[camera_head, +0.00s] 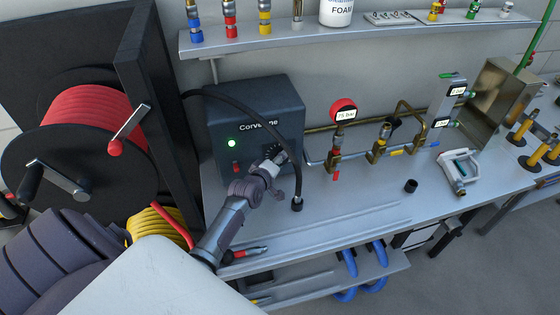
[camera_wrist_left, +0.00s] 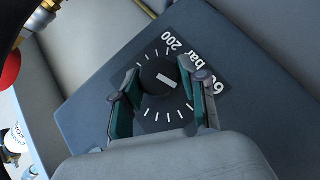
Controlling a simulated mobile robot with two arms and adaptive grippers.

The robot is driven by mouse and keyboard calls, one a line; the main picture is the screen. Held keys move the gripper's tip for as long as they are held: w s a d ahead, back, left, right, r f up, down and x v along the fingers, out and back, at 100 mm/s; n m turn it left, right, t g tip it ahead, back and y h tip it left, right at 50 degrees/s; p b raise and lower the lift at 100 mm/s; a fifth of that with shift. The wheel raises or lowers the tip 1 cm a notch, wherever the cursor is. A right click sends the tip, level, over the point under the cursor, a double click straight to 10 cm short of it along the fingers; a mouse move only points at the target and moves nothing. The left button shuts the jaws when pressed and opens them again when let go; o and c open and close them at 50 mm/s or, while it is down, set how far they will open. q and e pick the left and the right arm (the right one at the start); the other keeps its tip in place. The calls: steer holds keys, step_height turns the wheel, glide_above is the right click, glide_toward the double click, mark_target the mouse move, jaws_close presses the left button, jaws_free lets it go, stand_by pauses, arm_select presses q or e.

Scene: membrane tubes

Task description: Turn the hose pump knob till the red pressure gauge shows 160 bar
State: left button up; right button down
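The hose pump (camera_head: 228,119) is a dark box with a lit green light and a red switch, standing at the left of the bench. Its round black knob (camera_wrist_left: 158,76), with a white pointer line, sits on a dial with white ticks and the figure 200. My left gripper (camera_wrist_left: 163,90) is at the pump front, its fingers on either side of the knob with small gaps visible. It also shows in the head view (camera_head: 270,165), where it mostly hides the knob. The red pressure gauge (camera_head: 343,106) appears to read 75 bar. My right gripper is not in view.
Brass pipework (camera_head: 380,148) runs right of the pump. A reel with red hose (camera_head: 95,110) stands left.

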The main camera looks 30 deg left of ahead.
arm_select(q)
steer(key=shift+c, duration=0.9)
